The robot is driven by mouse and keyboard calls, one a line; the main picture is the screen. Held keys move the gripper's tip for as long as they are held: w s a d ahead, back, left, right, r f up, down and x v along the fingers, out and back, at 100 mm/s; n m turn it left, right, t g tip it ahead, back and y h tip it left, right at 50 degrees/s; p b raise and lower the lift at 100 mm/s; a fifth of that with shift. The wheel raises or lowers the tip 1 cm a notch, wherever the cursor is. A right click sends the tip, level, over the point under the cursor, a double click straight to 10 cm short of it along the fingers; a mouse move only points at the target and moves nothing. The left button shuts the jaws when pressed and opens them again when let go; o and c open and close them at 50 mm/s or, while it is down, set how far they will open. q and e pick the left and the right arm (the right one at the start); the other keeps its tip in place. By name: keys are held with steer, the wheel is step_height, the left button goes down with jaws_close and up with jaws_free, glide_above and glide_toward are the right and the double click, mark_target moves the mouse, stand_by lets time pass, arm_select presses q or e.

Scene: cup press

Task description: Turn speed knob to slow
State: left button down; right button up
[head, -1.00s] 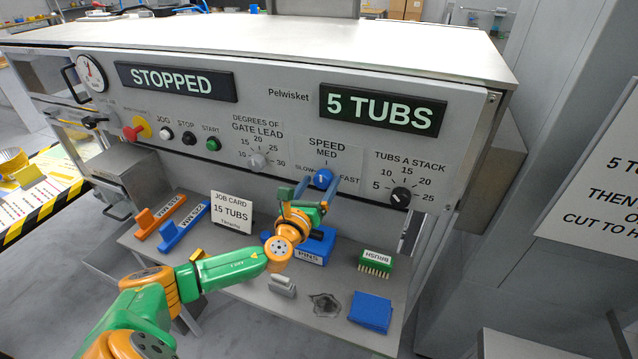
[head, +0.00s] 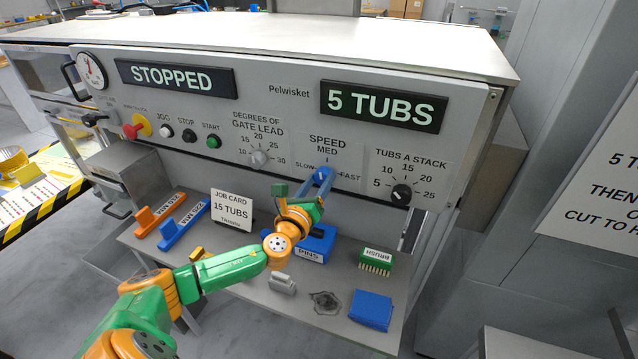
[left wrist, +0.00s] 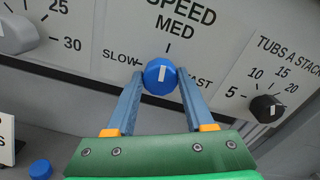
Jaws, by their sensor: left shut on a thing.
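The blue speed knob (head: 321,174) is on the front panel, under the SPEED label, with SLOW on its left, MED above and FAST on its right. In the left wrist view the knob (left wrist: 160,77) shows a white mark pointing up, about toward the MED tick. My left gripper (head: 320,181) reaches up to the panel with its blue fingers on both sides of the knob, shut on it. The fingers partly hide the knob's sides and the panel just below it. My right gripper is in neither view.
The tubs-a-stack knob (head: 401,194) is to the right and the gate lead knob (head: 259,158) to the left. The display reads STOPPED (head: 172,79).

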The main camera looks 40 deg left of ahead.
arm_select(q)
steer(key=n+b, duration=0.1)
steer(key=n, duration=0.3)
steer(key=shift+f+n, duration=0.1)
steer(key=shift+n, duration=0.2)
steer(key=n+b, duration=0.1)
steer(key=n, duration=0.2)
steer(key=shift+a+n, duration=0.1)
steer(key=shift+n, duration=0.2)
steer(key=n, duration=0.4)
steer(key=shift+n, duration=2.2)
steer(key=shift+c, duration=1.4)
jaws_free()
steer(key=shift+f, duration=0.1)
